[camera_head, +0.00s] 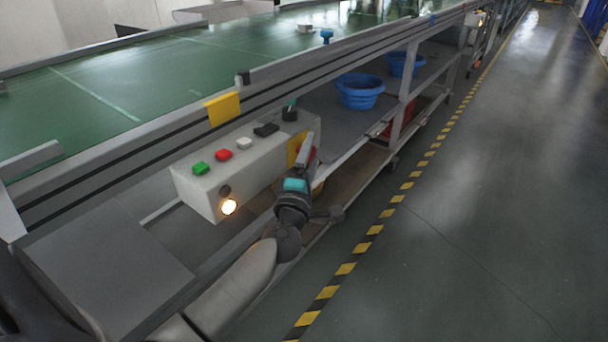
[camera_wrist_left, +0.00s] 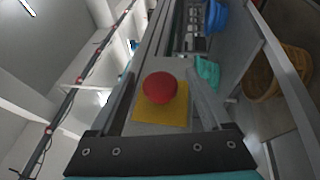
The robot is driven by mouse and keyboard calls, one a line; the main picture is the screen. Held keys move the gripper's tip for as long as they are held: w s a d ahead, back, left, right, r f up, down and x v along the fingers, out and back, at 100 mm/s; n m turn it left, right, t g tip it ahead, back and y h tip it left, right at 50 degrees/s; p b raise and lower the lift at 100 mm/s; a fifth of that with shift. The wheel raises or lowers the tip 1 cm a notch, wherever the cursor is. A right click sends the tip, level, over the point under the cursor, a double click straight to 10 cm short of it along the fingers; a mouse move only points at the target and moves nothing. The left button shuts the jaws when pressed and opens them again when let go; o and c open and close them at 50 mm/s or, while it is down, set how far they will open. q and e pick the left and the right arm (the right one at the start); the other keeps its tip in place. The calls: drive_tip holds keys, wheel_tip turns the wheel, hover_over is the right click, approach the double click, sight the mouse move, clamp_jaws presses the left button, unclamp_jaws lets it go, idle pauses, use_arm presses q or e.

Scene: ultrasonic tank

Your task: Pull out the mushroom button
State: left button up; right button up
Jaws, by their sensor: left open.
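The red mushroom button (camera_wrist_left: 160,88) sits on a yellow plate (camera_wrist_left: 162,115) at the end of a light grey control box. In the left wrist view it lies between the two fingers of my open left gripper (camera_wrist_left: 158,95), with a gap on each side. In the head view the control box (camera_head: 205,191) hangs beside the conveyor, and my left gripper (camera_head: 305,150) is at its right end. There the gripper hides most of the button, and part of the yellow plate (camera_head: 296,148) shows. My right gripper is not in view.
The box top carries a green button (camera_head: 201,168), a red button (camera_head: 223,155) and other switches. A lit lamp (camera_head: 229,207) is on its front end. The green conveyor (camera_head: 130,85) runs behind. Blue basins (camera_head: 360,91) stand on the shelf below. The floor at right is clear.

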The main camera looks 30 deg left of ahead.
use_arm(q)
drive_tip(key=p+v, duration=0.1)
drive_tip(key=v, duration=1.4)
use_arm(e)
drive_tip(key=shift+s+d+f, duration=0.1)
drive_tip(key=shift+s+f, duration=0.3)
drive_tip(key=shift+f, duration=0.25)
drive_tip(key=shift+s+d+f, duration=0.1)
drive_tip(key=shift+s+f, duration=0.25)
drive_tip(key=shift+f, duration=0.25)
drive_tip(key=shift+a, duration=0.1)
